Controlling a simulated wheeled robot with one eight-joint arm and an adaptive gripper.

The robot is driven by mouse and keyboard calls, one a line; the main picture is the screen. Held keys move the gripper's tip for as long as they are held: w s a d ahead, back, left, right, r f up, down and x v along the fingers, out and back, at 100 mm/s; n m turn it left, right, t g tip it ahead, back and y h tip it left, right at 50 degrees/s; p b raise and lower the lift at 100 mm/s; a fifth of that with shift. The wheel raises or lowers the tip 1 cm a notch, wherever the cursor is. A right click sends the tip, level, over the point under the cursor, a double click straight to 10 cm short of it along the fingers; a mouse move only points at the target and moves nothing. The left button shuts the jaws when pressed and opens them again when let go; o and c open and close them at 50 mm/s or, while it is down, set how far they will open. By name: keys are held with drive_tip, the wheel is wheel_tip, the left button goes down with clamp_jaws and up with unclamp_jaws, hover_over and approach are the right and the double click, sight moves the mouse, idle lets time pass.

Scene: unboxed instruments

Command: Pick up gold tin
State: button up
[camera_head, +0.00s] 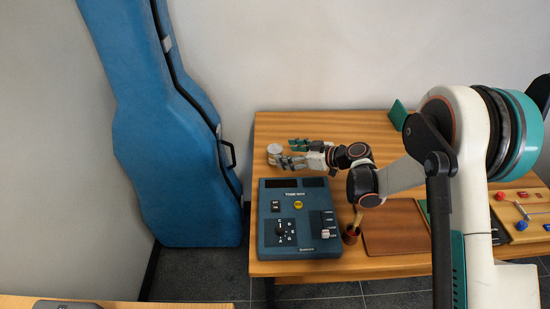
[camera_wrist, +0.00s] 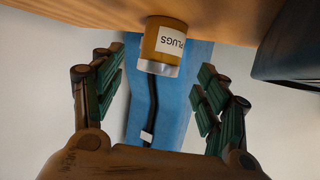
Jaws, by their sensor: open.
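The gold tin (camera_wrist: 158,44) shows in the wrist view with a white label reading "PLUGS". It is at the top centre of that view, on the wooden table, ahead of the fingertips and roughly between their lines. In the head view the tin (camera_head: 274,152) stands near the table's left edge, with a pale top. My gripper (camera_head: 291,154) is open and points left toward it, with one finger close beside it. In the wrist view my gripper (camera_wrist: 160,88) shows both green-padded fingers apart with nothing between them.
A blue tone box (camera_head: 299,217) sits on the wooden table (camera_head: 385,126), in front of my gripper. A tall blue instrument case (camera_head: 170,130) leans at the left wall. The table behind my gripper is clear.

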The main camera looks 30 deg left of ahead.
sight(275, 152)
drive_tip(key=shift+b+x, duration=0.9)
drive_tip(key=shift+x, duration=2.25)
drive_tip(key=c, duration=1.2)
